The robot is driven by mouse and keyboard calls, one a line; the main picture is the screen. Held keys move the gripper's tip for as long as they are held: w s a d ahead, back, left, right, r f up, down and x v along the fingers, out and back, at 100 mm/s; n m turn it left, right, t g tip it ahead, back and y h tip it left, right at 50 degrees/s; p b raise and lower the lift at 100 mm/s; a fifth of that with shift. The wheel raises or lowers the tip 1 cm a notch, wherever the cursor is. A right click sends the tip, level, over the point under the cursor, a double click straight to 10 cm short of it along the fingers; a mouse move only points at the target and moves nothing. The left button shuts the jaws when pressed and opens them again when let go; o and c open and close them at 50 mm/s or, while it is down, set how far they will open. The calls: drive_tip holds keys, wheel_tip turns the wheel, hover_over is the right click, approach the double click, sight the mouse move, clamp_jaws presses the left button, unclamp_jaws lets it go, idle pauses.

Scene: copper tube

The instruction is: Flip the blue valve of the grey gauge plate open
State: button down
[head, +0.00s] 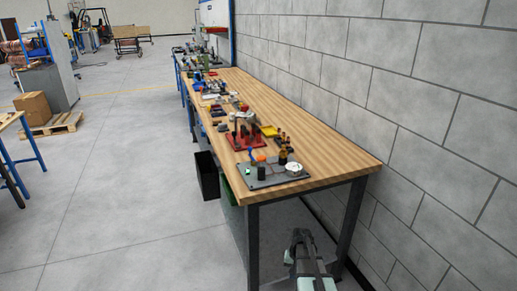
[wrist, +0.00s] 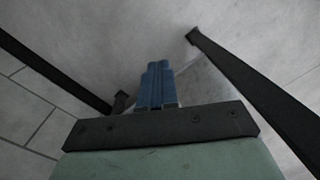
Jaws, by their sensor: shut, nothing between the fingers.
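The grey gauge plate (head: 272,174) lies on the near end of the wooden bench. A small blue part, seemingly the valve handle (head: 252,153), stands up at its far left; its exact setting is too small to tell. A white round gauge (head: 293,169) sits at the plate's right and a dark cylinder (head: 261,173) at its front. My gripper has blue fingers, pressed together and empty in the wrist view (wrist: 158,66). It is off the near end of the bench, apart from the plate. In the head view only my arm's dark and pale green end shows, at the bottom; the fingers are not clear.
The wooden bench top (head: 335,158) is bare to the right of the plate. A red stand (head: 244,138) and a yellow tray (head: 270,131) are behind the plate, with more clutter beyond. Dark bench legs (head: 353,222) flank the space below. A block wall (head: 420,100) runs along the right.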

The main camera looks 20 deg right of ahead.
drive_tip(key=w+d+r+m+t+h, duration=0.1)
drive_tip(key=w+d+r, duration=0.3)
drive_tip(key=d+r, duration=0.35)
drive_tip(key=w+d+r+m+t, duration=0.15)
drive_tip(key=w+d+r, duration=0.25)
drive_tip(key=d+r, duration=0.4)
drive_tip(key=w+d+r+m+t+h, duration=0.1)
drive_tip(key=d+r+m+t+h, duration=0.1)
drive_tip(key=d+r, duration=1.65)
drive_tip(key=w+a+r+n, duration=0.1)
drive_tip(key=w+a+r, duration=0.1)
drive_tip(key=w+a, duration=0.1)
drive_tip(key=w+a+r+n+t+y, duration=0.1)
drive_tip(key=w+a+r, duration=0.2)
drive_tip(key=w+a, duration=0.1)
drive_tip(key=w+a+r+n+y, duration=0.1)
drive_tip(key=w+a+r, duration=0.1)
drive_tip(key=w+a, duration=0.2)
drive_tip(key=shift+w+a+r+n+t, duration=0.1)
drive_tip(key=shift+a+r+n+t, duration=0.15)
drive_tip(key=shift+a+t, duration=0.1)
drive_tip(key=w+a+r+n+y, duration=0.2)
drive_tip(key=w+a+r, duration=0.2)
drive_tip(key=a, duration=0.4)
drive_tip(key=w+a+r+n+y, duration=0.1)
drive_tip(key=w+a+r, duration=0.3)
drive_tip(key=a, duration=0.5)
drive_tip(key=shift+w+a+r+n+y, duration=0.2)
drive_tip(key=shift+w+n+y, duration=0.3)
drive_tip(key=shift+n, duration=0.4)
